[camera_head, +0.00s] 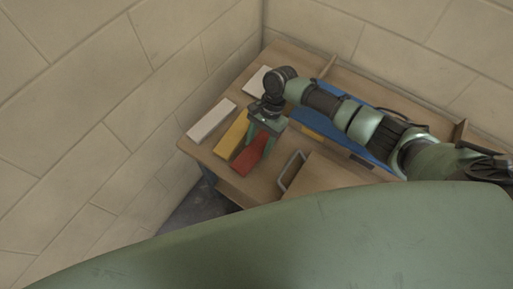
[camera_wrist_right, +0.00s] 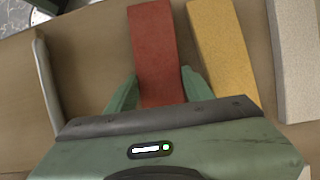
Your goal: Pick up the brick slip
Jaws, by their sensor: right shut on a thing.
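A red brick slip (camera_head: 253,157) lies at the front edge of the wooden bench in the head view. It also shows in the wrist view (camera_wrist_right: 155,50), reaching up from between the fingers. My right gripper (camera_head: 262,138) comes down over its far part, with one green finger on each side, and is shut on it. The slip appears to be still at bench level; I cannot tell whether it is clear of the wood. The end under the gripper's palm is hidden. My left gripper is not in view.
A yellow slip (camera_head: 232,136) lies close beside the red one, then a pale slip (camera_head: 211,120). Another white block (camera_head: 257,82) lies farther back. A metal handle (camera_head: 291,170) stands to the right. A blue thing (camera_head: 315,124) lies partly under my arm. Block walls enclose the bench (camera_head: 287,53).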

